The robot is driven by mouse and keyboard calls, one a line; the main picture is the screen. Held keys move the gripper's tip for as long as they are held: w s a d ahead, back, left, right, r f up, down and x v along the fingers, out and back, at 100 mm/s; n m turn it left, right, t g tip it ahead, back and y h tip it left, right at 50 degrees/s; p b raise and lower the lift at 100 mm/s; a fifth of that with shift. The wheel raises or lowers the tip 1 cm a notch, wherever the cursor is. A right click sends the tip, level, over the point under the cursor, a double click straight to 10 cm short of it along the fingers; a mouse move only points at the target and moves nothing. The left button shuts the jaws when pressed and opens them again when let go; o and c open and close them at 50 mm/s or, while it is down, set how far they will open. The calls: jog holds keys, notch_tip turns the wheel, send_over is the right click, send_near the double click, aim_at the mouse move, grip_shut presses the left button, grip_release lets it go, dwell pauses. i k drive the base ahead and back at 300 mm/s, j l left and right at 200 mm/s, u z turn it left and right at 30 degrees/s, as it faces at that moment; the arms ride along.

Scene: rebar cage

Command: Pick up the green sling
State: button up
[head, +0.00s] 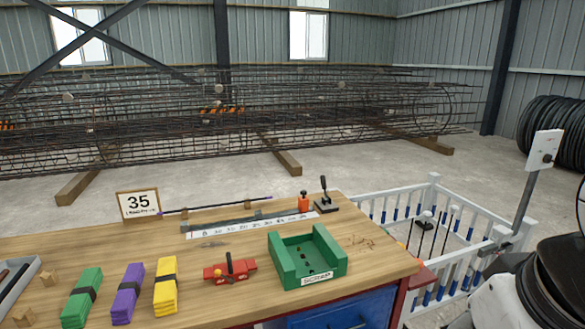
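The green sling (83,298) is a folded green bundle with a black band around its middle. It lies on the wooden workbench (215,263) at the left front in the head view. It is the leftmost of three similar bundles, beside the purple sling (127,294) and apart from it. The yellow sling (166,286) lies farther right. Nothing covers the green sling. My gripper does not show; only white and black parts, probably of my arm, appear at the lower right edge.
A grey tray (17,295) and small wooden blocks lie left of the green sling. A red clamp-like tool (230,270) and a green open box (322,266) are to the right. White railings (455,222) stand right of the bench.

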aim_at(75, 313)
jog(key=u, duration=1.45)
